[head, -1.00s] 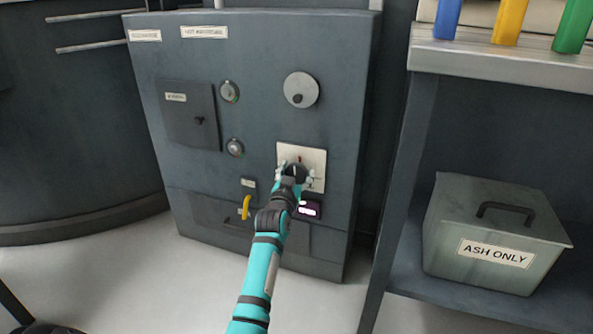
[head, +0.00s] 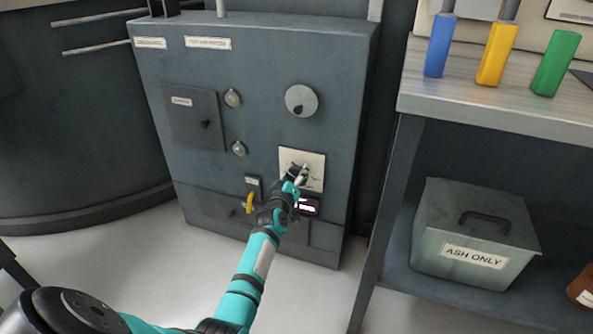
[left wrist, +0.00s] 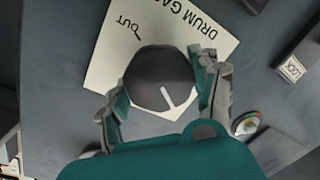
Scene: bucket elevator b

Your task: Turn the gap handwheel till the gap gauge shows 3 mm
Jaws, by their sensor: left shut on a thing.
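A dark round knob (left wrist: 160,80) with a white pointer line sits on a cream plate (left wrist: 105,70) lettered "DRUM GA..." and "OUT" in the left wrist view. The plate (head: 316,160) also shows on the grey cabinet front in the head view. My left gripper (head: 299,175) is shut on this knob, a finger on either side (left wrist: 160,105). A small round gauge (left wrist: 246,124) with coloured marks is beside the plate in the left wrist view; its reading is too small to tell. My right gripper is not in view.
A grey disc (head: 301,101) is above the plate. A yellow handle (head: 249,203) and a small lit display (head: 307,206) are below it. A bench (head: 500,110) with coloured blocks stands right, an "ASH ONLY" box (head: 440,262) beneath. Clear floor lies in front.

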